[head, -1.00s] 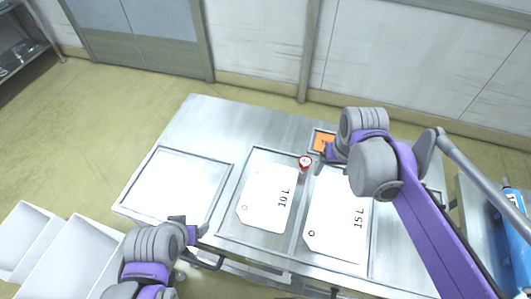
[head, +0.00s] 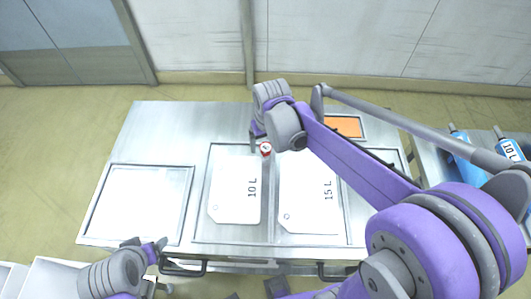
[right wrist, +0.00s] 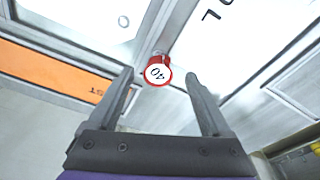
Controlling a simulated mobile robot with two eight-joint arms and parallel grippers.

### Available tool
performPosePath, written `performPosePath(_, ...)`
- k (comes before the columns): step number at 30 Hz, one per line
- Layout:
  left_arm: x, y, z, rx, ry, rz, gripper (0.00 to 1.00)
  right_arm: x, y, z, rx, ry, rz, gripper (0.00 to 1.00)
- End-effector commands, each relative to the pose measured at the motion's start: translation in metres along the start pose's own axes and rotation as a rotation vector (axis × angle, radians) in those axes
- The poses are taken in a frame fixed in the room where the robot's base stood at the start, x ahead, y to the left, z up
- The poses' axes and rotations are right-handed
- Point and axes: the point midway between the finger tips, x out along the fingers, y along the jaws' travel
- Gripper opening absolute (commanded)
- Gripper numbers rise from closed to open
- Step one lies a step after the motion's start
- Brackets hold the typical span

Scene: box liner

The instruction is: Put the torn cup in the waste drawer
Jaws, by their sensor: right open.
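A small red object with a round white top (head: 265,149) stands at the back of the table between the two white panels. In the right wrist view this red object (right wrist: 157,72) shows "40" on its white face; I cannot tell whether it is the torn cup, and no tear shows. My right gripper (head: 257,135) is just behind and left of it; in the wrist view the open fingers (right wrist: 160,80) lie either side of it, apart from it. My left gripper (head: 150,249) is at the table's front left edge; its jaws are unclear. Handles (head: 190,270) show along the table's front; no waste label is readable.
White panels marked 10 L (head: 236,188) and 15 L (head: 308,195) are set in the metal table (head: 165,125). A white recessed panel (head: 138,203) is at left. An orange panel (head: 346,127) is behind my right arm.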

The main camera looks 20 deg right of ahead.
Motion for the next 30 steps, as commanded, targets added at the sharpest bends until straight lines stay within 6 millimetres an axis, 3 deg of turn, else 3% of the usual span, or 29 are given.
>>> performPosePath(6,0.001,0.0,0.001,0.0,-0.001,0.0,0.77,0.029,0.002,-0.003,0.0,0.0,0.0,0.83)
performPosePath(14,0.001,0.0,0.001,0.0,-0.001,0.0,0.77,0.032,0.002,-0.003,0.0,0.0,0.0,0.83)
performPosePath(28,0.001,0.0,0.001,0.0,-0.001,0.0,0.77,0.032,0.003,-0.003,0.0,0.0,0.0,0.02)
performPosePath(30,0.001,0.0,0.001,0.0,-0.001,0.0,0.77,0.032,0.003,-0.003,0.0,0.0,0.0,0.0)
